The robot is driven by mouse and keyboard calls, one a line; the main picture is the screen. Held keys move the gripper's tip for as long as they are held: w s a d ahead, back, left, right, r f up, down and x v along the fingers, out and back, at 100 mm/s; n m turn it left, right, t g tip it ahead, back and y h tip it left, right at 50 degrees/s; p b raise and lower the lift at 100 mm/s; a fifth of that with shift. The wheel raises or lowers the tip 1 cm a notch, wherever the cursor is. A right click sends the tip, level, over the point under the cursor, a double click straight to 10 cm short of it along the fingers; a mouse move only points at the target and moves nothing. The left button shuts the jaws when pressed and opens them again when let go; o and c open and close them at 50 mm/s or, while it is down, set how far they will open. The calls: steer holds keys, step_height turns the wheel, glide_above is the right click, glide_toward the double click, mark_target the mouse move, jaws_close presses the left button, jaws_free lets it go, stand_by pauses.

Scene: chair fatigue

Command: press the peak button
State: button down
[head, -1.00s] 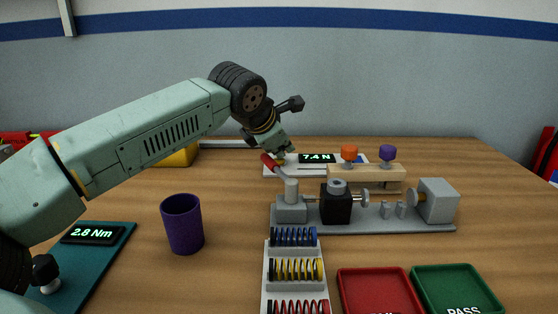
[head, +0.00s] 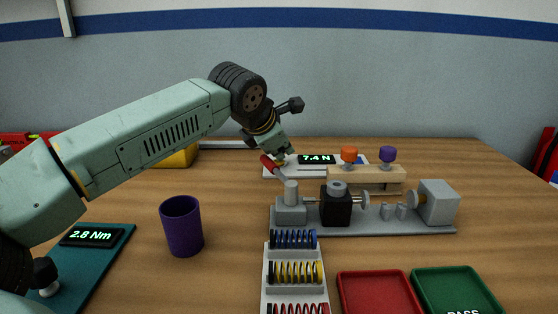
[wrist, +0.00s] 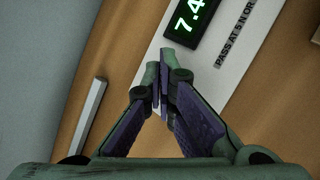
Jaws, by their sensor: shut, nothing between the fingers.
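A white gauge plate (head: 345,171) lies flat on the table behind the grey fixture. Its dark display (head: 317,159) reads 7.4 N in green; in the wrist view the display (wrist: 191,20) is partly cut off at the top. My gripper (head: 283,160) points down at the left part of the plate. In the wrist view my gripper (wrist: 159,78) has its fingertips together, empty, over the plate beside the display. No peak button can be made out; the fingers cover part of the plate. I cannot tell whether the tips touch it.
A wooden block (head: 367,179) with orange and purple knobs is to the right. A purple cup (head: 182,228), a spring rack (head: 270,280) and red and green trays stand nearer.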

mark_target(282, 162)
steer(key=shift+s, duration=0.15)
steer(key=shift+r+p, duration=1.75)
steer(key=shift+r, duration=1.05)
